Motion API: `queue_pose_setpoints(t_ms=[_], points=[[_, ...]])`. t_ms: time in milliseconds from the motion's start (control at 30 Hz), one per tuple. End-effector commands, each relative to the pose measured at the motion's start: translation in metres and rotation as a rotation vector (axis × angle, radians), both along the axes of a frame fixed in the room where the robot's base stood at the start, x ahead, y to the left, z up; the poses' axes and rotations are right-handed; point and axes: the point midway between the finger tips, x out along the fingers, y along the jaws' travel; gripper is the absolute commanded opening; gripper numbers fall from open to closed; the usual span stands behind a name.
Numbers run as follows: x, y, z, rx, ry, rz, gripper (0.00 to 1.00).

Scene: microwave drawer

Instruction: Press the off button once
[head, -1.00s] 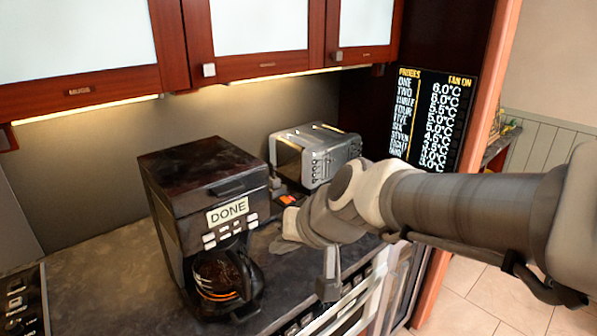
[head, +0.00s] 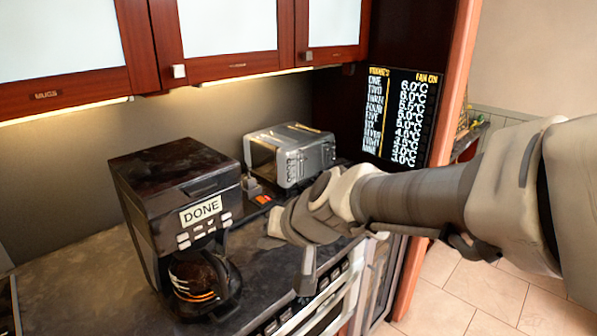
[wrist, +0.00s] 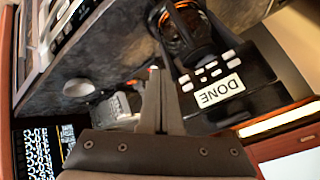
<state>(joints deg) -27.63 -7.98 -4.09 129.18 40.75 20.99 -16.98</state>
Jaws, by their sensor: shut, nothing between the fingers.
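The black coffee maker (head: 175,200) stands on the counter at left in the head view, with a "DONE" display (head: 201,211). Several pale buttons (head: 205,230) sit below the display. The buttons (wrist: 210,70) also show in the wrist view, turned upside down. Their labels are too small to read, so I cannot tell which is off. My gripper (wrist: 153,70) is shut and empty in the wrist view, left of the button panel and apart from it in the picture. In the head view my wrist is right of the coffee maker; the fingertips are hard to make out.
A silver toaster (head: 290,155) stands behind my wrist, with a small orange-red item (head: 262,199) near it. The glass pot (head: 200,280) sits under the coffee maker's panel. Wall cabinets (head: 225,35) hang above. Bare counter (head: 70,270) lies left of the coffee maker.

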Motion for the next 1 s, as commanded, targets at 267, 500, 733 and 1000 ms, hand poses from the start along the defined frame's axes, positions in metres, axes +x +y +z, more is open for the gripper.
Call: queue_pose_setpoints(t_ms=[267, 500, 733, 1000], points=[[0.007, 0.008, 0.001, -0.001, 0.001, 0.002, 0.00], [0.028, 0.033, 0.002, -0.001, 0.002, 0.002, 0.00], [0.047, 0.055, 0.001, -0.002, 0.000, 0.001, 0.00], [0.057, 0.066, 0.000, -0.001, 0.000, 0.001, 0.00]])
